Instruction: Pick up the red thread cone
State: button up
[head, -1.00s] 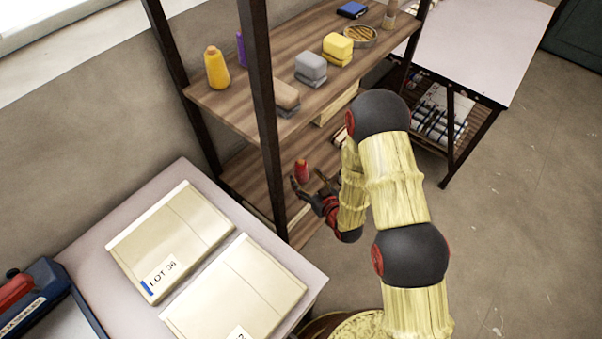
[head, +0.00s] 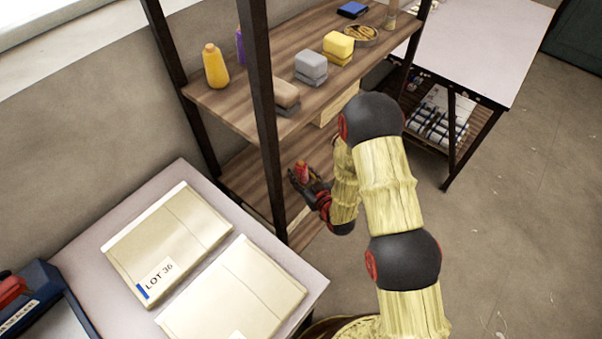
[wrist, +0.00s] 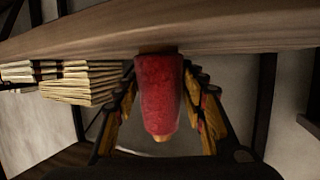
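The red thread cone (head: 302,171) is at the lower shelf of the dark-framed rack. In the wrist view the cone (wrist: 158,95) fills the middle, with its pale tip toward the bottom of the picture and its wide end at the wooden shelf board (wrist: 230,37). My gripper (head: 308,184) is at the cone, with one finger on each side. In the wrist view the gripper's fingertips (wrist: 160,75) lie against the cone's sides near its wide end. I cannot tell whether the cone is clear of the board.
A rack post (head: 262,110) stands just left of my gripper.

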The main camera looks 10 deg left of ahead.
jog(key=c, duration=0.6)
jog(key=shift+c, duration=0.5)
